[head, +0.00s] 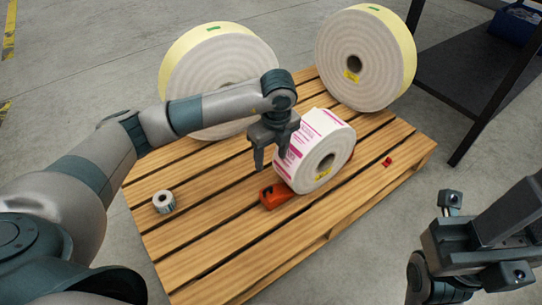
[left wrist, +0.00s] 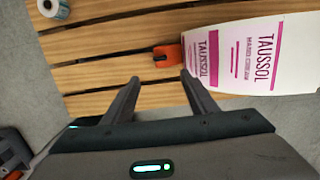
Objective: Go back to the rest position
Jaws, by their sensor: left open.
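My left gripper (head: 270,160) is open and hangs over the pallet, just left of the white label roll with pink print (head: 313,150). In the left wrist view its two fingers (left wrist: 160,78) are spread with nothing between them. The label roll (left wrist: 262,55) stands on its edge beyond the fingers, at the right of that view. An orange-red holder (head: 284,194) lies against the foot of the roll, and it also shows in the left wrist view (left wrist: 168,54). My right gripper (head: 478,245) is at the lower right, off the pallet; its fingertips are not clear.
The wooden pallet (head: 215,235) carries two large yellow-edged rolls (head: 183,75) (head: 385,60) at the back. A small label roll (head: 163,201) stands at the left, and a small red piece (head: 387,161) lies at the right. A dark table (head: 470,75) stands at the upper right.

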